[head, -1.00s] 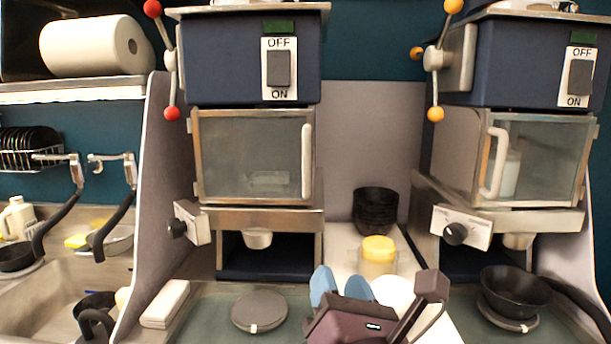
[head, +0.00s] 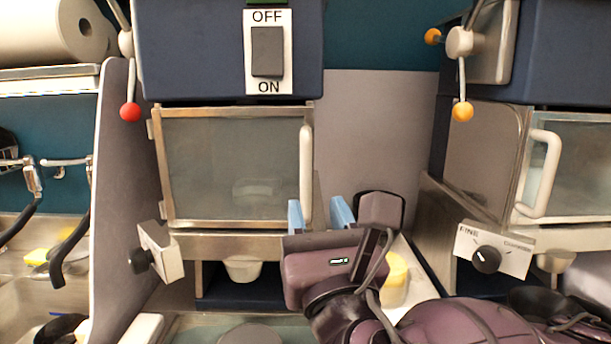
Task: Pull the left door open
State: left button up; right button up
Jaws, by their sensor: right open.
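The left door (head: 230,160) is a glass panel in a metal frame on the left machine, and it is shut. Its white vertical handle (head: 306,175) runs along the door's right edge. My right gripper (head: 318,212) is open, with its two light blue fingertips pointing up. In the picture the left fingertip lies just left of the handle's lower end and the right one to its right. I cannot tell whether they touch the handle. My left gripper is not in view.
The right machine has its own glass door (head: 580,165) with a white handle (head: 541,175). A yellow-topped container (head: 394,282) stands behind my right gripper, partly hidden. A grey dividing wall (head: 120,200) rises left of the left machine. A knob box (head: 158,253) sits below the left door.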

aim_at(307, 181)
jog(key=x, duration=0.7)
jog(key=shift+w, duration=0.2)
jog(key=shift+f, duration=0.1)
grip_shut()
